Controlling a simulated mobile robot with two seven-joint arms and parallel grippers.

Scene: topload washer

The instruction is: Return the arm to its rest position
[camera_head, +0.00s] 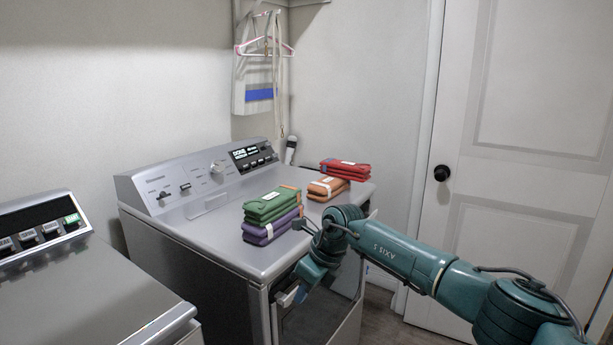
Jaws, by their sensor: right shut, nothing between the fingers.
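My right arm comes in from the lower right, teal, reaching toward the front of the grey topload washer (205,228). My right gripper (301,292) points down near the washer's upper front edge, shut and empty. I cannot tell whether it touches the front. Folded cloths lie on the washer's top: a green stack (271,206) on a purple one (268,230), an orange one (326,188), and a red one (345,169) at the back right. My wrist is in front of the washer's right corner and hides part of it. My left gripper is not in view.
A second grey machine (90,295) stands at the lower left, with a gap between the two. A white door (540,150) with a black knob (441,173) is at the right. Hangers (263,47) hang on the back wall. Some floor (420,334) shows below my arm.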

